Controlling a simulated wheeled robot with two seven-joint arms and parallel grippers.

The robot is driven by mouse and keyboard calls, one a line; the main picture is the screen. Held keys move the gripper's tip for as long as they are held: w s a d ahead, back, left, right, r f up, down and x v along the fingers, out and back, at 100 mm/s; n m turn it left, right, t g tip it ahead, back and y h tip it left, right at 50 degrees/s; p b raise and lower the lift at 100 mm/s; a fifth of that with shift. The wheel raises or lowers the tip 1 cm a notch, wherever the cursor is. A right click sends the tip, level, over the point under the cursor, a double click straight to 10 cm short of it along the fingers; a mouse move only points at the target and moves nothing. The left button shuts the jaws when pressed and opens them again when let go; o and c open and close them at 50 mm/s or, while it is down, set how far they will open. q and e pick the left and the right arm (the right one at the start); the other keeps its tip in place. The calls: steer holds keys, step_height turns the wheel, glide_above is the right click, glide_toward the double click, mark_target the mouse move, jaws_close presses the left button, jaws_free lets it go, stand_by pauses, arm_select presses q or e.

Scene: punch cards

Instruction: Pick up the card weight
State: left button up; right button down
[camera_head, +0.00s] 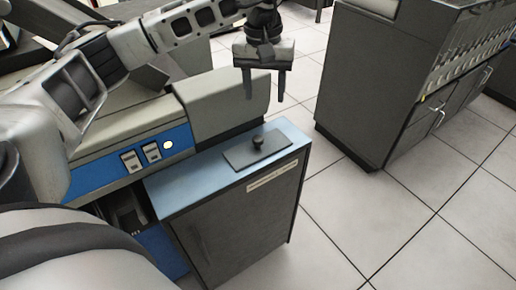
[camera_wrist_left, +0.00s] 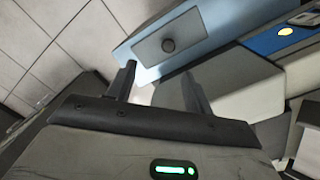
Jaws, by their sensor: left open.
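The card weight (camera_head: 257,151) is a dark flat plate with a round knob on top. It lies on the light blue top of a grey cabinet (camera_head: 185,193). It also shows in the left wrist view (camera_wrist_left: 185,38), past my fingertips. My left gripper (camera_head: 265,97) is open and empty, pointing down, above and apart from the weight. Its two fingers also show in the left wrist view (camera_wrist_left: 159,77). My right gripper is in neither view.
A beige and blue machine (camera_head: 215,104) with switches stands right beside the cabinet top, on its far and left side. A dark cabinet (camera_head: 375,85) with a slotted top stands at the right. Tiled floor (camera_head: 370,215) lies open between and in front.

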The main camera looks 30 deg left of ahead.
arm_select(q)
glide_above(259, 138)
step_height(259, 138, down, 10)
steer(key=shift+w+r, duration=0.1)
steer(key=shift+f+p, duration=0.55)
steer(key=shift+f, duration=2.2)
steer(key=shift+c, duration=0.3)
jaws_close()
